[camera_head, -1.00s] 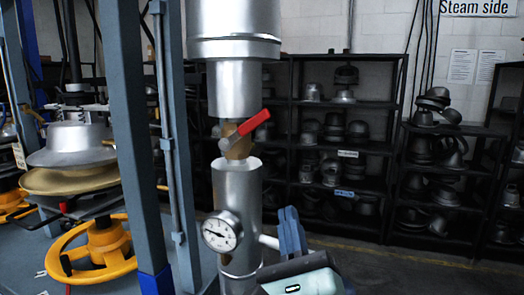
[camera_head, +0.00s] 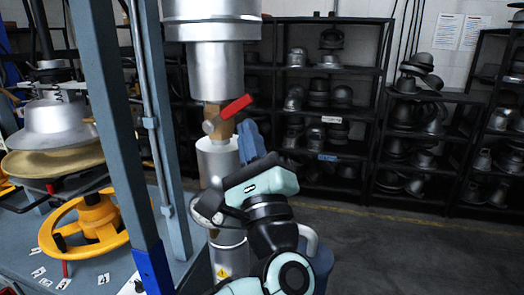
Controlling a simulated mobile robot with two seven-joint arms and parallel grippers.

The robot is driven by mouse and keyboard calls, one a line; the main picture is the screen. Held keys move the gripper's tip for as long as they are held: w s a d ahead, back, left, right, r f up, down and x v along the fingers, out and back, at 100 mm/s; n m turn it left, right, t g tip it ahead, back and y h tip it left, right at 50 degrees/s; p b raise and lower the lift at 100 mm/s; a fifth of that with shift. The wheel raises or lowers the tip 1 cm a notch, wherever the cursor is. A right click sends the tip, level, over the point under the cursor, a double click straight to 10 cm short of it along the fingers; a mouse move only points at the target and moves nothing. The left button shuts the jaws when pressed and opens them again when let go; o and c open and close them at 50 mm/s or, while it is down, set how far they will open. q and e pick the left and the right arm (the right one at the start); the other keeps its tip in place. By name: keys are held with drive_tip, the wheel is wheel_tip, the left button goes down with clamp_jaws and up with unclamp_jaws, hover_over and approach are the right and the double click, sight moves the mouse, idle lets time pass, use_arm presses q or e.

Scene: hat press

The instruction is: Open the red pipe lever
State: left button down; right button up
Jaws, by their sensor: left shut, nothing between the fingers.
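The red lever (camera_head: 236,106) sits on a brass valve (camera_head: 221,128) in a vertical silver pipe (camera_head: 215,70). The lever slants up to the right from its grey hub. My left gripper (camera_head: 249,140) has its blue fingers shut and empty. They point up, just below and slightly right of the lever's free end in the picture. Whether they touch the lever I cannot tell. My right gripper is out of view.
A blue-grey post (camera_head: 112,110) stands left of the pipe. Beyond it is a hat press with a yellow wheel (camera_head: 92,225). Black shelves (camera_head: 372,130) with metal hat moulds line the back wall. The floor at right (camera_head: 420,250) is clear.

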use_arm(q)
drive_tip(key=shift+w+a+r, duration=0.1)
drive_tip(key=shift+a+r, duration=0.25)
drive_tip(key=shift+r, duration=0.1)
drive_tip(key=shift+r+n+g+y+b, duration=0.3)
drive_tip(key=shift+n+y+b, duration=0.1)
drive_tip(key=shift+n+b, duration=0.35)
